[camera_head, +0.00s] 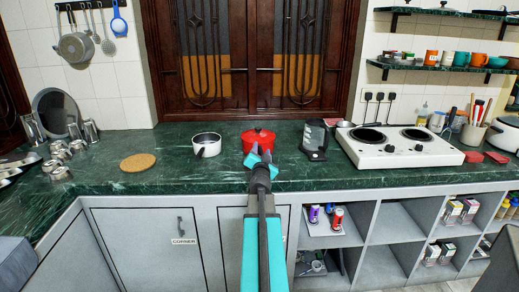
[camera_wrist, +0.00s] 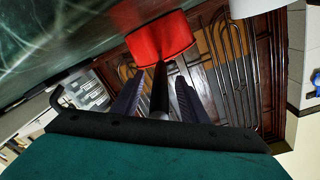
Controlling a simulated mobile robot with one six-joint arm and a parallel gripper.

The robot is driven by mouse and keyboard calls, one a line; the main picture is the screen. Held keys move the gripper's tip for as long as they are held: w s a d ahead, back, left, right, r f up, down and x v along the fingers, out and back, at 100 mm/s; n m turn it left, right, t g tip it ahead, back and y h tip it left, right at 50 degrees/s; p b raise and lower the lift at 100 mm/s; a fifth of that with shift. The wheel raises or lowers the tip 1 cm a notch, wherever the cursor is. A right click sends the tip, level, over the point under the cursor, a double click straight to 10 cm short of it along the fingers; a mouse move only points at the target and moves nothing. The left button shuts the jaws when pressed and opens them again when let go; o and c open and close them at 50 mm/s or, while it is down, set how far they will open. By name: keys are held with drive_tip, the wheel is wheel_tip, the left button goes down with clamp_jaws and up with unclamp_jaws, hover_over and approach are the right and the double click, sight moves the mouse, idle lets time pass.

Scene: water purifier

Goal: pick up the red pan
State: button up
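In the wrist view the red pan (camera_wrist: 158,38) is straight ahead at the top. Its black handle (camera_wrist: 160,92) points back between the two fingers of my gripper (camera_wrist: 160,82). The fingers are apart, with a visible gap on each side of the handle.
A white pot (camera_head: 206,145) stands left of the red pan, and a cork mat (camera_head: 138,162) lies further left. A dark coffee maker (camera_head: 314,140) and a white two-burner stove (camera_head: 400,146) are to the right. Wooden cabinet doors (camera_head: 250,60) are behind.

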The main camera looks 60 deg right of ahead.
clamp_jaws()
drive_tip(key=shift+r, duration=0.1)
drive_tip(key=shift+r, duration=0.15)
drive_tip(key=shift+r+p, duration=1.75)
drive_tip(key=shift+p, duration=0.1)
drive_tip(key=shift+s+f+b, duration=0.2)
drive_tip(key=shift+f+b, duration=0.05)
drive_tip(key=shift+b, duration=0.25)
drive_tip(key=s+r+b, duration=0.1)
drive_tip(key=s+b, duration=0.9)
drive_tip(key=s, duration=0.5)
drive_tip(key=shift+s+a+r, duration=0.3)
drive_tip(key=shift+a+r, duration=0.05)
drive_tip(key=shift+a, duration=0.1)
